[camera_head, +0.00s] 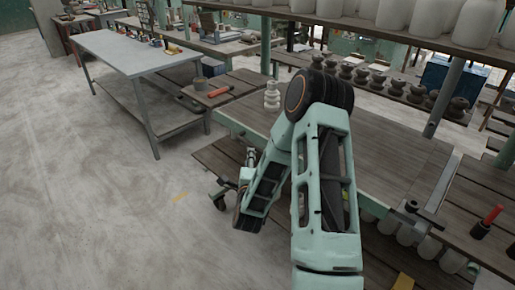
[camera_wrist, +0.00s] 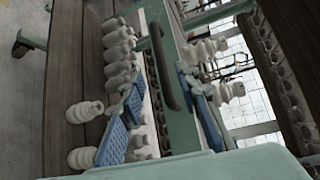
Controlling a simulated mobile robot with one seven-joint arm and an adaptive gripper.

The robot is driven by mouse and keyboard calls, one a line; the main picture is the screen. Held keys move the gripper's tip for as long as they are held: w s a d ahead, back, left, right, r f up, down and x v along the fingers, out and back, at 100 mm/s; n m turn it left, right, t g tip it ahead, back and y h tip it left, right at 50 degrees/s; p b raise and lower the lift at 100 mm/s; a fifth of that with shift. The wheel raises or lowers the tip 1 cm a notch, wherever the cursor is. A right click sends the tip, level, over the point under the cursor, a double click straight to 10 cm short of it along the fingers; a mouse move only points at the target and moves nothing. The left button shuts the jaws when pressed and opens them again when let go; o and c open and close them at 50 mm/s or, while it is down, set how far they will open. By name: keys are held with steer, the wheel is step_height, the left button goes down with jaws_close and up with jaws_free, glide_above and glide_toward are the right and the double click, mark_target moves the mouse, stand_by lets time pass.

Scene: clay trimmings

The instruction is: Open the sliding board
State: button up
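In the wrist view a dark bar handle (camera_wrist: 164,65) is fixed on a pale green panel (camera_wrist: 183,135), which I take as the front of the sliding board. My gripper (camera_wrist: 163,88) is open, with a blue-padded finger on each side of the handle. The fingers stand apart from each other; I cannot tell whether either touches the handle. In the head view my arm bends down to the left front of the green-framed bench with a brown plank top (camera_head: 390,150). The gripper's fingers and the handle are not clearly seen there.
Pale turned clay pieces (camera_wrist: 86,111) lie beside the panel in the wrist view. In the head view a small pale stacked piece (camera_head: 271,97) stands on the bench. A grey metal table (camera_head: 130,52) stands at left. Open concrete floor (camera_head: 80,200) lies left of the bench.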

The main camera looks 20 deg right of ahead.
mark_target(250, 146)
steer(key=x, duration=1)
steer(key=shift+w+d+p, duration=0.15)
steer(key=shift+w+p, duration=0.15)
steer(key=shift+p, duration=0.05)
steer(key=shift+c, duration=0.2)
jaws_close()
